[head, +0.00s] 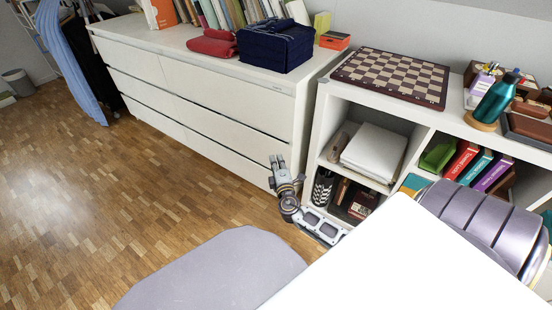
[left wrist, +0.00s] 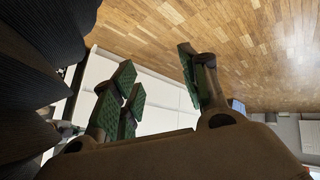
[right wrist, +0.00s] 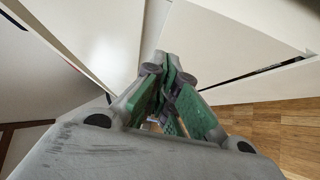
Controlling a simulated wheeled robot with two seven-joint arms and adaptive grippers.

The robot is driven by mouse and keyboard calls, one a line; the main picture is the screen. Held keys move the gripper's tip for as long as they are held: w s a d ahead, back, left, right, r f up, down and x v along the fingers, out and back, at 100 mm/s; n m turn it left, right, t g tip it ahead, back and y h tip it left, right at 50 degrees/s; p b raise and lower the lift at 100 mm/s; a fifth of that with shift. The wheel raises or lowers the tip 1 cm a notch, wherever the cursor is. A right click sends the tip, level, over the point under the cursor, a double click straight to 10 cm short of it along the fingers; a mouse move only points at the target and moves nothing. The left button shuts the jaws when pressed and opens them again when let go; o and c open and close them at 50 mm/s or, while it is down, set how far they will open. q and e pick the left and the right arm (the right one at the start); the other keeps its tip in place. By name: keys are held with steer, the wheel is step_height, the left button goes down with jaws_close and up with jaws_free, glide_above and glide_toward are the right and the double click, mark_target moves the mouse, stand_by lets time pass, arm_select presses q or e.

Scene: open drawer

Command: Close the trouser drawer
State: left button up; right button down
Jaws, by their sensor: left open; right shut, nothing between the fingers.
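The white dresser (head: 165,88) stands at the back of the head view with its drawer fronts in two columns. No label shows which one is the trouser drawer. The fronts look nearly flush, with dark narrow gaps between rows; I cannot tell whether one stands slightly out. My right gripper (head: 278,165) is shut and empty at the dresser's lower right front corner. In the right wrist view, its closed fingers (right wrist: 172,78) point toward white panels; contact is unclear. My left gripper (left wrist: 157,76) is open and empty in the left wrist view and outside the head view.
A white shelf unit (head: 318,130) with books and boxes stands right of the dresser, close to my right arm. A chessboard (head: 395,74) lies on it. Folded dark blue cloth (head: 275,46) and red cloth (head: 212,43) lie on the dresser. The wooden floor (head: 110,200) in front is clear.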

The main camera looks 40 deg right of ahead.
steer(key=p+v, duration=0.1)
steer(key=v, duration=0.6)
steer(key=shift+s+a, duration=0.15)
steer(key=shift+s, duration=0.05)
stand_by(0.4)
